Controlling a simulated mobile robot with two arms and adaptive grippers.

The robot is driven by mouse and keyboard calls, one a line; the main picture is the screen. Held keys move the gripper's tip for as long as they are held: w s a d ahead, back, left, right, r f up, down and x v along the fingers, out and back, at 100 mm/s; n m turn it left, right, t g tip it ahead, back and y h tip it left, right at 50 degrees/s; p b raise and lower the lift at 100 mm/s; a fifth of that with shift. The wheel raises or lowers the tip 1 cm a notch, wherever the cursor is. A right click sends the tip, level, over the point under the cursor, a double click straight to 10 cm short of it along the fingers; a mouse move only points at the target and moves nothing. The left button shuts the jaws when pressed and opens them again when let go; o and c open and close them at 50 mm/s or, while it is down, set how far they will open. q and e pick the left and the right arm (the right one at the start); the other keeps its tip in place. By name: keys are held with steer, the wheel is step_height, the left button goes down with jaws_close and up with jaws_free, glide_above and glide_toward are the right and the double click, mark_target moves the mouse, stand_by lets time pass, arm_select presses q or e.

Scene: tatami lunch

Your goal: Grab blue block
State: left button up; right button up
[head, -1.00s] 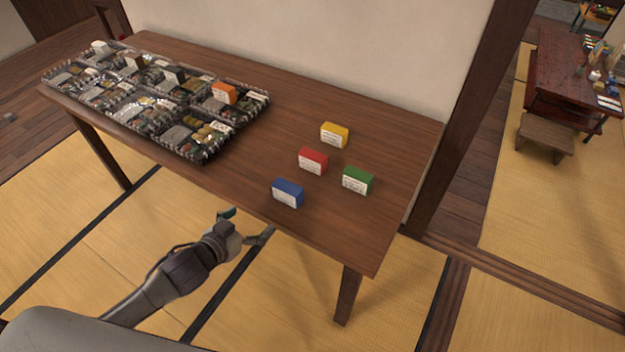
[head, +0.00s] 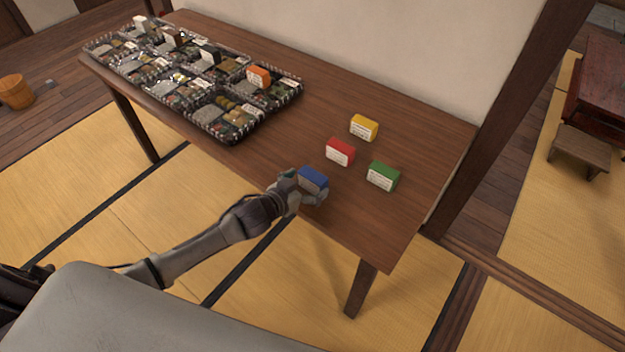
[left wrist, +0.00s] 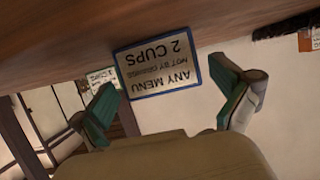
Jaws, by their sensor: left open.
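The blue block (head: 314,179) stands near the front edge of the wooden table. In the left wrist view the blue block (left wrist: 160,65) shows its white label with a blue border, between the fingers and ahead of them. My left gripper (head: 302,190) is open at the block, its fingers to either side in the head view. In the left wrist view the left gripper's green-padded fingertips (left wrist: 165,95) are spread wide. The gripper partly hides the block's lower front in the head view. My right gripper is not in view.
A red block (head: 340,152), a green block (head: 383,176) and a yellow block (head: 363,127) stand behind and right of the blue one. Bento trays (head: 235,134) fill the left of the table (head: 300,133). An orange block (head: 258,76) sits on a tray.

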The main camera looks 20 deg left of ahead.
arm_select(q)
steer(key=x, duration=0.2)
steer(key=shift+w+d+f, duration=0.1)
steer(key=shift+w+f, duration=0.05)
steer(key=shift+w, duration=0.15)
steer(key=c, duration=0.9)
steer(key=shift+c, duration=0.5)
